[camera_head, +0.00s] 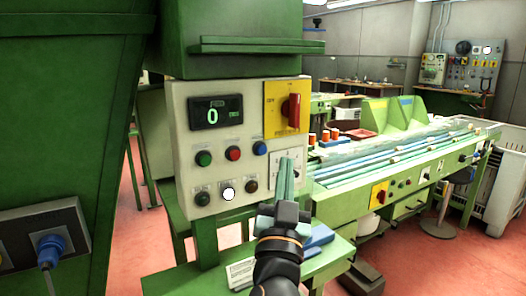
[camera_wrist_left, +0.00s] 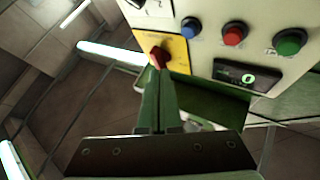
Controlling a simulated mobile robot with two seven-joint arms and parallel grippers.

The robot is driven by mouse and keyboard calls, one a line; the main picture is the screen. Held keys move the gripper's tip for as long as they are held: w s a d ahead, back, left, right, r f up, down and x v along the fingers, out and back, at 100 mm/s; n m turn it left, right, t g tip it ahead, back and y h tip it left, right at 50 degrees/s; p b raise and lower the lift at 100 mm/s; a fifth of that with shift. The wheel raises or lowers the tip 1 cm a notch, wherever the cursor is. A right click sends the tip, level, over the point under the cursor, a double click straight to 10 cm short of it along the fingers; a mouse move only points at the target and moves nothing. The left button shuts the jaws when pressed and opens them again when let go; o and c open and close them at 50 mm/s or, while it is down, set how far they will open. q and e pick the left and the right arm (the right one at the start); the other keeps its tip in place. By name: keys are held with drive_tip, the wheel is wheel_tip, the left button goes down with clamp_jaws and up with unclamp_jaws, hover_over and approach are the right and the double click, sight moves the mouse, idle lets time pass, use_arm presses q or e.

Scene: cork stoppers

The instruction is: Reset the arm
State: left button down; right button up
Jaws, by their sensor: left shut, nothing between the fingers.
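My left gripper (camera_head: 287,180) is in the middle of the head view, raised in front of the control panel (camera_head: 180,122) on the green machine. Its green fingers are shut and empty. In the left wrist view the shut fingers (camera_wrist_left: 157,105) point toward the red rotary switch on its yellow plate (camera_wrist_left: 178,52); I cannot tell whether they touch it. In the head view the red rotary switch (camera_head: 293,111) stands upright, above the fingertips. The panel's display (camera_head: 216,113) reads 0. My right gripper is in neither view.
Green, red and blue buttons (camera_head: 260,148) sit beside the switch, and a lit white button (camera_head: 228,194) is lower down. A small green table (camera_head: 325,262) is below my arm. A long green workbench (camera_head: 420,165) with rods stands at right. A green machine (camera_head: 60,120) fills the left.

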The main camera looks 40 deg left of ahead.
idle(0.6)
use_arm(q)
drive_tip(key=d+f+m+g+h+p, duration=0.2)
drive_tip(key=f+h, duration=0.1)
drive_tip(key=f, duration=0.6)
drive_tip(key=w+d+f+m+g+h+p, duration=0.15)
drive_tip(key=f+h, duration=0.25)
drive_tip(key=f, duration=0.4)
drive_tip(key=d+f+m+g+h+p, duration=0.2)
drive_tip(key=d+f+m+h, duration=0.1)
drive_tip(key=f, duration=0.6)
drive_tip(key=s+d+f+g+h+p, duration=0.2)
drive_tip(key=s+f, duration=0.7)
drive_tip(key=s+d+f+n+g+h+p, duration=0.1)
drive_tip(key=s+d+f+g+h+p, duration=0.1)
drive_tip(key=s+f, duration=0.7)
drive_tip(key=shift+s+d+g+p, duration=0.3)
drive_tip(key=shift+s+g+p, duration=0.05)
drive_tip(key=shift+s+g, duration=0.45)
drive_tip(key=shift+f, duration=0.1)
